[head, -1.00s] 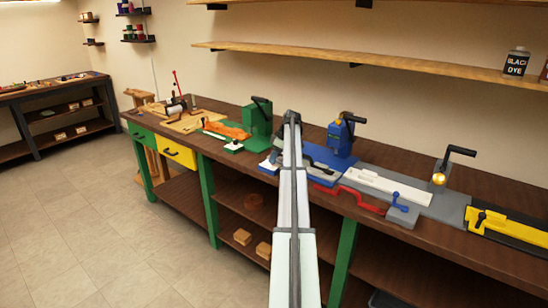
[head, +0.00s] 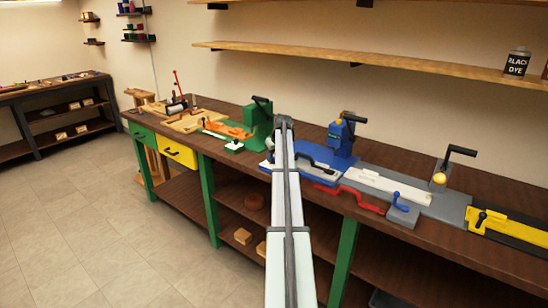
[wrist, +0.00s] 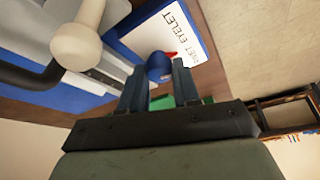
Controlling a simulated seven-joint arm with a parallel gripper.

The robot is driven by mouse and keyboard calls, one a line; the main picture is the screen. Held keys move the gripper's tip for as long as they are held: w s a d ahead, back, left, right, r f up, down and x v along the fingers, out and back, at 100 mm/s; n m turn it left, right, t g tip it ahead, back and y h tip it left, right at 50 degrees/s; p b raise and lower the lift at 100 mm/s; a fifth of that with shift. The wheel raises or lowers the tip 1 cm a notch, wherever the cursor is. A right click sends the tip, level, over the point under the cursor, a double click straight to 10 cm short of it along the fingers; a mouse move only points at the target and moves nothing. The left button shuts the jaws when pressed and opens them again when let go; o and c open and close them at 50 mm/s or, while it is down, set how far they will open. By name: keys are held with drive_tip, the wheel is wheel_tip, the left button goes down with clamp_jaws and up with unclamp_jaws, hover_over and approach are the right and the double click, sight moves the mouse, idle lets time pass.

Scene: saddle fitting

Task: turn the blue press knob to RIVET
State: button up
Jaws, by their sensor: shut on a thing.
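The blue press (head: 341,137) stands on the bench to the right of my arm in the head view. In the wrist view its blue knob (wrist: 158,66) with a red pointer is between the fingertips of my gripper (wrist: 160,78), which is shut on it. The red pointer aims to the right in that view. Beside the knob is a white label plate (wrist: 165,38) with the word EYELET and another word, partly unreadable, ending in ET. In the head view the knob and fingers are hidden behind my arm.
A cream round-ended handle (wrist: 78,46) stands close to the left of my gripper in the wrist view. On the bench a green press (head: 258,122) is left of my arm, and a red handle (head: 348,196) and yellow clamp (head: 490,222) are right.

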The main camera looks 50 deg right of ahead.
drive_tip(key=shift+w+a+m+g+h, duration=0.1)
drive_tip(key=shift+m+g+h, duration=0.2)
drive_tip(key=shift+m, duration=0.75)
drive_tip(key=shift+m+g+h, duration=0.2)
drive_tip(key=shift+m+h, duration=0.2)
drive_tip(key=shift+m, duration=0.65)
drive_tip(key=o, duration=1)
drive_tip(key=shift+o, duration=0.2)
drive_tip(key=shift+r, duration=0.1)
drive_tip(key=v, duration=1.3)
drive_tip(key=shift+r, duration=0.3)
drive_tip(key=shift+a, duration=0.15)
